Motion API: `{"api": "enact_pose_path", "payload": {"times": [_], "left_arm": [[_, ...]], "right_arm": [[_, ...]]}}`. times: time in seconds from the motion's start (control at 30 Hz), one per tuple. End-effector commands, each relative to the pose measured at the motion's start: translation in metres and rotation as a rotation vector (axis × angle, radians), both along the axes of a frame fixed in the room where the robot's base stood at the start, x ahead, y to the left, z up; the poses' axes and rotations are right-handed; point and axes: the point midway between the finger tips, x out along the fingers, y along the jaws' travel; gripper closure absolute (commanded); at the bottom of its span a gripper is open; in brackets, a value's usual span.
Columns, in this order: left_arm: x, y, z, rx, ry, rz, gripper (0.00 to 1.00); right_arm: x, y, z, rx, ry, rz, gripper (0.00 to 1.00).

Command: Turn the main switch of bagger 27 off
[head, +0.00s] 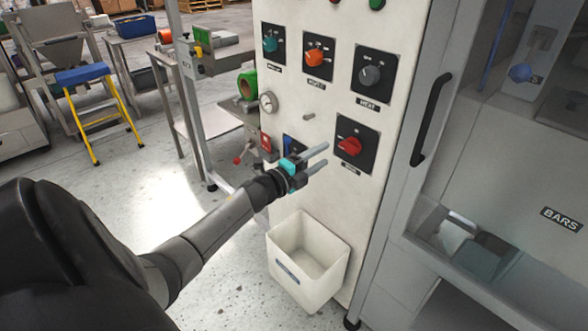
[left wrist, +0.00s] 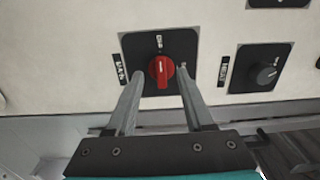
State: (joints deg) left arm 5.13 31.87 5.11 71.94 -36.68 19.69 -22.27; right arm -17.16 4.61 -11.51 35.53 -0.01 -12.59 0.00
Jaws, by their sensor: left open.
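The red rotary switch (head: 350,146) sits on a black square plate on the front of a cream control panel. Its small label below is hard to read. My left gripper (head: 327,155) is open and empty, with its fingers pointing at the panel just left of the red knob. In the left wrist view the red knob (left wrist: 162,71) shows between the tips of the open left gripper (left wrist: 160,73), its white pointer mark visible. The fingers look short of the knob; I cannot see contact. No bagger number is readable. My right gripper is not in view.
Teal (head: 270,44), orange (head: 314,56) and grey "HEAT" (head: 369,75) knobs sit above. A pressure gauge (head: 267,102) is at the panel's left edge. A white bin (head: 309,262) hangs below. A dark door handle (head: 430,120) stands out at right.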

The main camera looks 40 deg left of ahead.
Motion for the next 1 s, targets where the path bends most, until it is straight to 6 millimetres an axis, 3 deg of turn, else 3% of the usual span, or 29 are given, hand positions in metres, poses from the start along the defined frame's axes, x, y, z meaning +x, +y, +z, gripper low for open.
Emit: {"api": "enact_pose_path", "payload": {"times": [0.53,0.7,1.0], "left_arm": [[-0.078,0.006,-0.001,-0.001,0.002,0.0,0.47],[-0.089,0.007,0.0,-0.001,0.0,-0.001,0.47],[-0.092,0.007,0.0,0.0,0.0,-0.001,0.47]], "right_arm": [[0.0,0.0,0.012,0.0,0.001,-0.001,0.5],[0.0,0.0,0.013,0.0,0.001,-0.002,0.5],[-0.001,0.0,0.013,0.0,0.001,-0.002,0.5]]}}
